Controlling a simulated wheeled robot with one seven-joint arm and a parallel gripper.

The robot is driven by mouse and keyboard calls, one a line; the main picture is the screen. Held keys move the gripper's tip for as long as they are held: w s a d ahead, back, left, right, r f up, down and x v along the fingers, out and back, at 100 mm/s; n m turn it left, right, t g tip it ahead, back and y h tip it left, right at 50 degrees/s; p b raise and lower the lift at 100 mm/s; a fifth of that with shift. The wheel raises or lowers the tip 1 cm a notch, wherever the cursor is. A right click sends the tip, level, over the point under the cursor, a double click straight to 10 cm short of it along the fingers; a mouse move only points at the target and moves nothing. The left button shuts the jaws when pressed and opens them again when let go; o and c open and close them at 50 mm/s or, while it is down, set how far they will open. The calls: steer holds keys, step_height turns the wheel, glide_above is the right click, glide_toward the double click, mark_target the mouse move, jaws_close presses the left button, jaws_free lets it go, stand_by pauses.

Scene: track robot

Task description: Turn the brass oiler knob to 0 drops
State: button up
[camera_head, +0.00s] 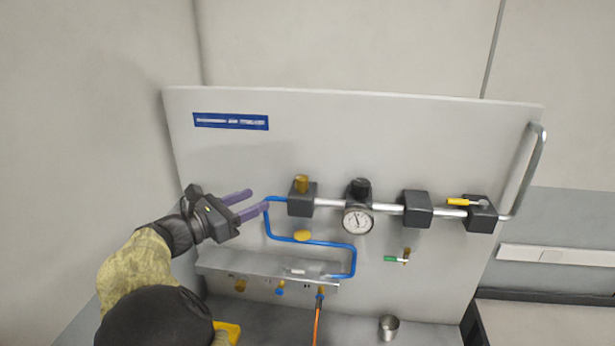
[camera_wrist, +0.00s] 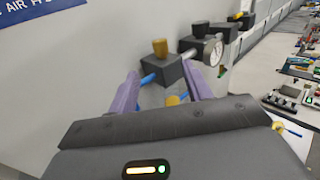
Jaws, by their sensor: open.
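The brass oiler knob (camera_head: 302,184) stands on top of a dark grey block (camera_head: 301,204) at the left end of the pipe row on the panel. In the wrist view the knob (camera_wrist: 160,48) shows upright beyond the fingertips, above its block (camera_wrist: 163,73). My gripper (camera_head: 258,201) is open, its two purple fingers pointing right toward the block. It is to the left of the knob and slightly lower, apart from it. In the wrist view my gripper (camera_wrist: 163,82) has nothing between its fingers. Any drop marking on the knob is too small to read.
A pressure gauge (camera_head: 357,219), a dark block (camera_head: 417,208) and a yellow-handled valve (camera_head: 459,202) follow along the pipe. A blue tube (camera_head: 300,240) bends below the block, close to my fingers. A ledge with fittings (camera_head: 240,285) and a metal cup (camera_head: 388,327) are lower down.

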mark_target(303, 176)
steer(key=p+x, duration=0.6)
steer(key=x, duration=0.8)
steer(key=shift+w+d+r+p, duration=0.1)
steer(key=shift+d+r+p, duration=0.1)
steer(key=shift+p, duration=0.15)
steer(key=shift+w+d+f, duration=0.15)
steer(key=shift+w+d, duration=0.1)
steer(key=shift+d, duration=0.05)
steer(key=c, duration=1)
steer(key=shift+w+d+f, duration=0.1)
steer(key=shift+d+f, duration=0.05)
steer(key=shift+o, duration=0.2)
steer(key=shift+w, duration=0.1)
